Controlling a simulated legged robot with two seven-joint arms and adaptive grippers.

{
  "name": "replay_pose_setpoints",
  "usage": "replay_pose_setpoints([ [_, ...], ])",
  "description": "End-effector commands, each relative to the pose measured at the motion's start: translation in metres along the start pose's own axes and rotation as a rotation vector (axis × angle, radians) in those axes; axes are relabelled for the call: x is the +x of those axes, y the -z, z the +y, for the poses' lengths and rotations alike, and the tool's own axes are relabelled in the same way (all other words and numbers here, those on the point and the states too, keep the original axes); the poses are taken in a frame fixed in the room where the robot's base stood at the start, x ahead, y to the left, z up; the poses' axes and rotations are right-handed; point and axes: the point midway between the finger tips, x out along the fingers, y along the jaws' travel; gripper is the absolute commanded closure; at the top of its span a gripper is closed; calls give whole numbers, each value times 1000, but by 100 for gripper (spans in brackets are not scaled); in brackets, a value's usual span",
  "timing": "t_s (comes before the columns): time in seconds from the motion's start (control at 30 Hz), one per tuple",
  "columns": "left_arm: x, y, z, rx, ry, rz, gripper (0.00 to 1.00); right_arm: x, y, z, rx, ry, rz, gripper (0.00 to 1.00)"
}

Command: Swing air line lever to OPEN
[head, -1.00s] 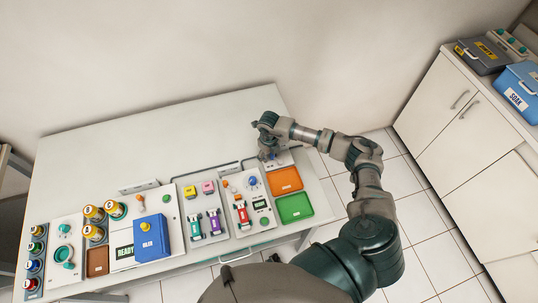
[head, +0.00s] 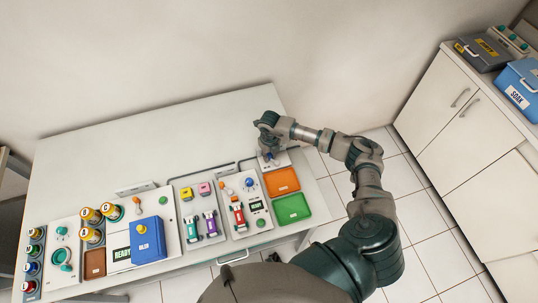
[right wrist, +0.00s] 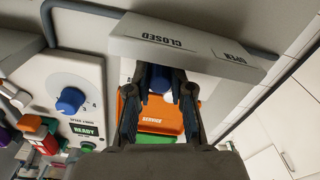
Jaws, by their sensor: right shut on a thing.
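The air line lever shows as a dark blue handle (right wrist: 160,78) in the right wrist view, under a grey plate (right wrist: 190,48) lettered CLOSED and OPEN. The handle is by the CLOSED lettering, to the left of OPEN. My right gripper (right wrist: 160,92) is shut on the handle, with one finger on each side of it. In the head view my right gripper (head: 267,153) is at the right end of the table, behind the orange tray, and largely hides the lever. My left gripper is not in view.
An orange tray (head: 282,181) and a green tray (head: 291,209) lie in front of the gripper. A panel with a blue knob (right wrist: 70,100) and a READY display stands beside it. A grey pipe (head: 223,166) runs along the panels. The table's back is clear.

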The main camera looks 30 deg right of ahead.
Motion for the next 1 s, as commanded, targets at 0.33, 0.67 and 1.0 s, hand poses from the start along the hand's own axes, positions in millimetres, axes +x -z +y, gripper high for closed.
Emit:
replay_pose_setpoints([
  [0.33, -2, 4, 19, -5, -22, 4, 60, -4, -3, -5, 83, 5, -7, 100],
  [0.67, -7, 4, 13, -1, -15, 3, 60, -5, -4, -12, 273, 3, -7, 100],
  [1.0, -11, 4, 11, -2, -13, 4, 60, -5, -4, -18, 420, 2, -9, 100],
])
